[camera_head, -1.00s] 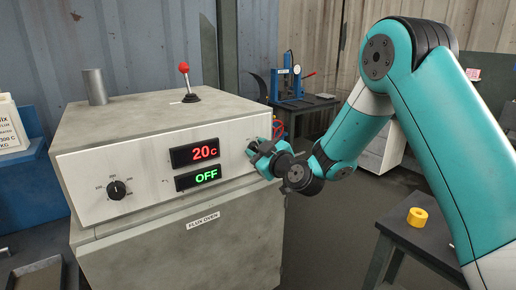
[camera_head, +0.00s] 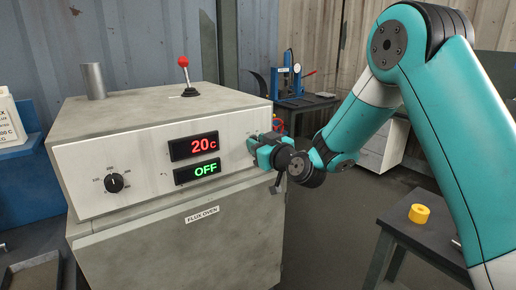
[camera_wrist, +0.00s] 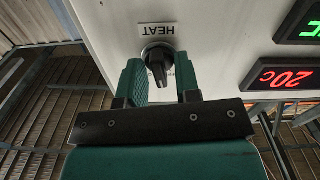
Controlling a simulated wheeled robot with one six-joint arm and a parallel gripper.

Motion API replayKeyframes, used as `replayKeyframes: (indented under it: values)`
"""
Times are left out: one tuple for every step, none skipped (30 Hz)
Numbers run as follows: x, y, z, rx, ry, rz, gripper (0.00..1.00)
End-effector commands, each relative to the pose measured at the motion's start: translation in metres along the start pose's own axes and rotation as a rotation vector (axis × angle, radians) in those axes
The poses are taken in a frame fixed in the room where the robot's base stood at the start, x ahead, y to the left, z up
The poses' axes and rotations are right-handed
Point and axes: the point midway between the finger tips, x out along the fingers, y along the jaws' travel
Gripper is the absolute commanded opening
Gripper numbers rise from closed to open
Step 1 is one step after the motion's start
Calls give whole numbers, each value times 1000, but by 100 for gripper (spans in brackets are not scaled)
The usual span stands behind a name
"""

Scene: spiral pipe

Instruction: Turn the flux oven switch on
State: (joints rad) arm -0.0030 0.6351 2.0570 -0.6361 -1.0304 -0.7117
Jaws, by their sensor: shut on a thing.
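The flux oven (camera_head: 190,247) is a large grey box with a white control panel and a red lever on top. Its displays read a red "20c" (camera_head: 204,145) and a green "OFF" (camera_head: 204,170). My gripper (camera_head: 254,147) is at the panel's right end, where it hides the switch in the head view. In the wrist view, the black switch knob (camera_wrist: 158,58) sits by a "HEAT" label (camera_wrist: 157,29). The two teal fingers of my gripper (camera_wrist: 159,74) stand on either side of it, shut on the knob.
A black temperature dial (camera_head: 114,183) is at the panel's left. A dark table (camera_head: 420,232) with a yellow ring (camera_head: 419,213) stands at the right. A blue press (camera_head: 291,80) stands on a bench behind. Open floor lies between oven and table.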

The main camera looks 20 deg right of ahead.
Motion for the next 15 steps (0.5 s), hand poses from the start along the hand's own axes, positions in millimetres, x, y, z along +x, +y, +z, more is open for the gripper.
replayKeyframes:
  values:
    - [0,0,2,44,1,0,7]
    - [0,0,2,73,1,-1,7]
    - [0,0,2,110,1,0,7]
    - [0,0,2,139,1,0,7]
    - [0,0,1,167,1,0,7]
    - [0,0,1,205,1,0,7]
    - [0,0,1,233,1,0,7]
    - [0,1,1,261,1,0,7]
    - [0,1,1,296,1,0,7]
    - [0,1,1,323,1,0,7]
    - [0,1,1,350,1,0,7]
    - [0,1,1,382,0,0,7]
    - [0,1,1,407,0,0,7]
    - [0,1,1,430,0,0,7]
    - [0,1,1,460,0,0,7]
